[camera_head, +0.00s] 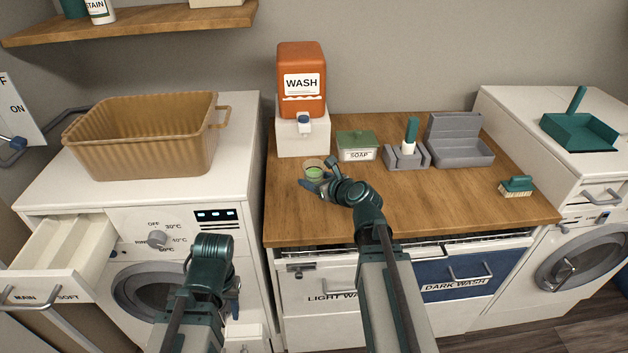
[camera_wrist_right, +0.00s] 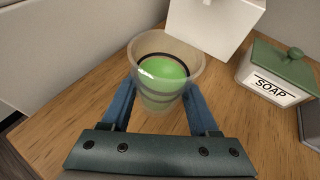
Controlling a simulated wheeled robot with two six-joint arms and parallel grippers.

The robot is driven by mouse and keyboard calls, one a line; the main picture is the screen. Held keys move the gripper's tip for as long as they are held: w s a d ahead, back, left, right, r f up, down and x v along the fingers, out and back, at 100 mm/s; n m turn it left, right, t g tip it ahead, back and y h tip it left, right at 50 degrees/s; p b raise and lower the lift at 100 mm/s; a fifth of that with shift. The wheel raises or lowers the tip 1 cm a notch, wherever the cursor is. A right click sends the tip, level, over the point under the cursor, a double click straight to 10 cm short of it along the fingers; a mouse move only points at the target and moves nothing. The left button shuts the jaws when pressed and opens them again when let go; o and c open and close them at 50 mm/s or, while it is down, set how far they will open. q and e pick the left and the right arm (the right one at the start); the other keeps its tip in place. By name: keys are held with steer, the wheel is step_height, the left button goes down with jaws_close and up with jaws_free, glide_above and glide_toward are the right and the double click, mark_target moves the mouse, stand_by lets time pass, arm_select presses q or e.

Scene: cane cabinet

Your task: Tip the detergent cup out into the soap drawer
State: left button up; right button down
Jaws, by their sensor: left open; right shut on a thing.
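The detergent cup (camera_head: 314,171) is clear and holds green liquid. It stands upright at the left of the wooden counter, and whether it touches the wood is hard to tell. My right gripper (camera_head: 316,184) is shut around the cup, with blue fingers on both sides; the cup (camera_wrist_right: 165,72) also shows in the right wrist view between the fingers (camera_wrist_right: 165,105). The soap drawer (camera_head: 58,262), marked MAIN and SOFT, is pulled out of the left washer, and its inside is visible. My left gripper (camera_head: 232,300) hangs low before that washer; its fingers are mostly hidden.
An orange WASH dispenser (camera_head: 302,82) stands on a white block behind the cup. A SOAP box (camera_head: 357,146), grey holders (camera_head: 459,148) and a brush (camera_head: 517,186) are further right. A tan basket (camera_head: 146,138) sits on the washer.

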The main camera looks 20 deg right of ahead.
mark_target(308, 167)
steer(key=shift+r, duration=0.1)
step_height(308, 167, up, 4)
steer(key=p, duration=0.4)
steer(key=shift+s+a, duration=0.1)
